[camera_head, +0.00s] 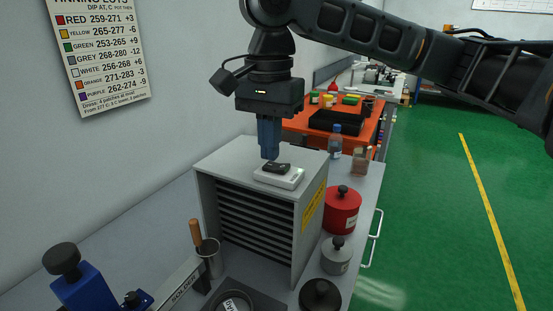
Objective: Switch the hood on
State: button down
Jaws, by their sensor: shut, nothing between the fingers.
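The hood (248,216) looks to be the grey box with a dark louvred front, standing on the bench against the wall. On its top sits a small white switch base (287,180) with a black rocker (276,168) on it. Which way the rocker is set is too small to tell. My gripper (269,157) points straight down, its blue fingers shut and empty. The fingertips are just above or at the rocker's left end; I cannot tell whether they touch it.
A red lidded pot (341,212), a grey pot (336,258) and a dark-lidded jar (320,294) stand right of the hood. A metal cup (210,258) with a wooden-handled tool is at its front left. An orange bench (300,124) with a black tray (335,121) lies behind.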

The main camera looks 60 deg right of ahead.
aim_at(270, 164)
notch_tip(270, 164, up, 6)
jog(key=p, duration=0.5)
jog(key=shift+p, duration=0.35)
dwell(0.4)
